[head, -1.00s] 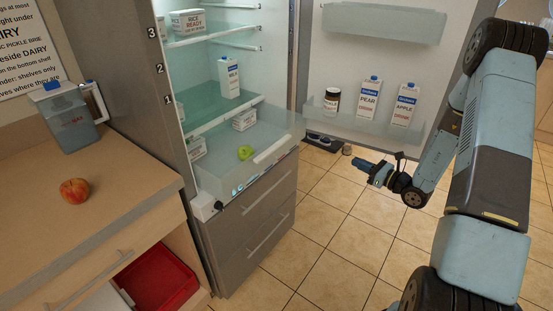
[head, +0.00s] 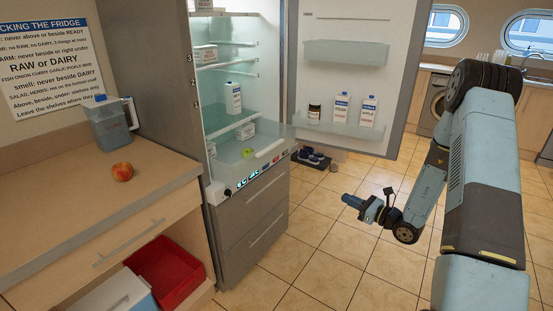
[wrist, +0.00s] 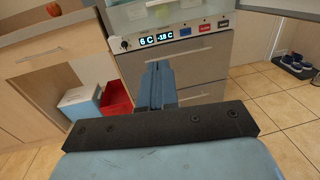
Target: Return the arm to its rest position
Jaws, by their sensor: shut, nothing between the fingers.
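My gripper (head: 349,202) is shut and empty. In the head view it hangs over the tiled floor in front of the fridge, its fingers pointing left toward the fridge drawers, clear of everything. In the wrist view my gripper (wrist: 158,72) shows its fingers together in front of the grey drawers (wrist: 200,65). My arm (head: 480,190) reaches down along the right of the head view, bent at the elbow.
The fridge door (head: 340,75) stands open, bearing cartons and a jar. A peach (head: 122,172) and a jug (head: 108,125) stand on the counter (head: 60,215). Shoes (head: 312,158) lie below the door. Floor around my gripper is free.

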